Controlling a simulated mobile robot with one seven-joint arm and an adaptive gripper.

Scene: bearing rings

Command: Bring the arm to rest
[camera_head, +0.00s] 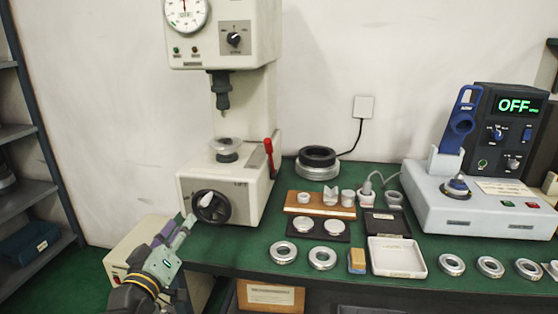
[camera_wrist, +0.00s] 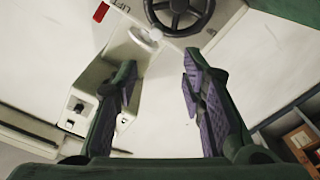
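My gripper (camera_head: 178,226) is at the lower left of the head view, just left of and below the black handwheel (camera_head: 211,206) of the bench tester (camera_head: 232,180). In the wrist view my gripper (camera_wrist: 158,62) has its two purple-padded fingers wide apart, with nothing between them. The handwheel (camera_wrist: 178,12) shows beyond the fingertips at the top of that view, apart from them. A white knob sits on the wheel's rim.
The green bench (camera_head: 350,262) holds bearing rings (camera_head: 283,252), a white tray (camera_head: 396,258) and a wooden block with parts (camera_head: 320,206). A grey device with an OFF display (camera_head: 480,205) stands right. Shelves (camera_head: 30,200) stand left; a beige box (camera_head: 140,250) is near my arm.

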